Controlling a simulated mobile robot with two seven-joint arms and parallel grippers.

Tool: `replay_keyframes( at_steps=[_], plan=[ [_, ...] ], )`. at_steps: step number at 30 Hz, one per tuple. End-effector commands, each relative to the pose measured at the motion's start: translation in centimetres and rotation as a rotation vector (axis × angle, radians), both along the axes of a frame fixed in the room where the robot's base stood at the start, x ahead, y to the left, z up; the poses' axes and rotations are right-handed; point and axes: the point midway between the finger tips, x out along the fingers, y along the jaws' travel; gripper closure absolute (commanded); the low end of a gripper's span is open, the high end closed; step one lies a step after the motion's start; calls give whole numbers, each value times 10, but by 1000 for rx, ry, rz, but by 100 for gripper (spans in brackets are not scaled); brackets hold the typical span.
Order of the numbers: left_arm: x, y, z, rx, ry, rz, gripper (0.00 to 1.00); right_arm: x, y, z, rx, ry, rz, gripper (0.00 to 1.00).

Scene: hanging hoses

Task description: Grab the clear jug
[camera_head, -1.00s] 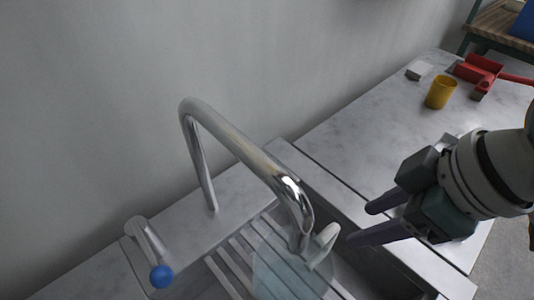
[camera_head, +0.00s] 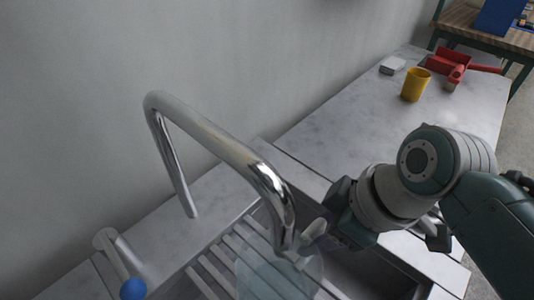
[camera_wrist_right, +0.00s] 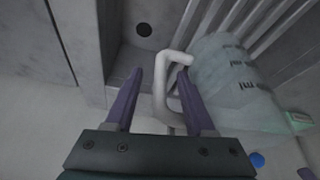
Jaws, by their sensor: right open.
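The clear jug (camera_head: 278,275) stands in the slatted sink below the faucet's spout, at the bottom of the head view. Its pale handle (camera_head: 313,233) points toward my right gripper (camera_head: 326,228), whose fingers are mostly hidden there. In the right wrist view the jug's see-through body (camera_wrist_right: 235,85) bears dark volume marks. The white handle (camera_wrist_right: 160,92) lies between the two purple fingers of my open right gripper (camera_wrist_right: 159,74), nearer the right finger. I cannot tell whether they touch. My left gripper is not in view.
A chrome faucet (camera_head: 225,145) arches over the jug, close to my right gripper. A blue-ended tap lever (camera_head: 133,289) is at lower left. On the far counter are a yellow cup (camera_head: 415,85), a red item (camera_head: 447,66) and a grey block (camera_head: 392,65).

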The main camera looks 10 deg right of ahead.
Motion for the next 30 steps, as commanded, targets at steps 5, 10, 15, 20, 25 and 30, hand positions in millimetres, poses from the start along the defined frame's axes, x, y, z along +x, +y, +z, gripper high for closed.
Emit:
replay_keyframes(
  at_steps=[5, 10, 15, 20, 25, 30],
  plan=[
    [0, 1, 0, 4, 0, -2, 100, 0, 0, 1, 0, 0, 0, 57],
    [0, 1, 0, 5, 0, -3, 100, 0, 0, 0, 1, 1, 0, 76],
    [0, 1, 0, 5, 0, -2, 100, 0, 0, 0, 1, 1, 0, 95],
    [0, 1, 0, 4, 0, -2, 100, 0, 0, 1, 1, 1, 0, 100],
    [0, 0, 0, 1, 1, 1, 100, 0, 0, 1, 1, 1, 0, 100],
    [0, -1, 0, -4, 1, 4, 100, 0, 0, 1, 1, 1, 0, 100]
  ],
)
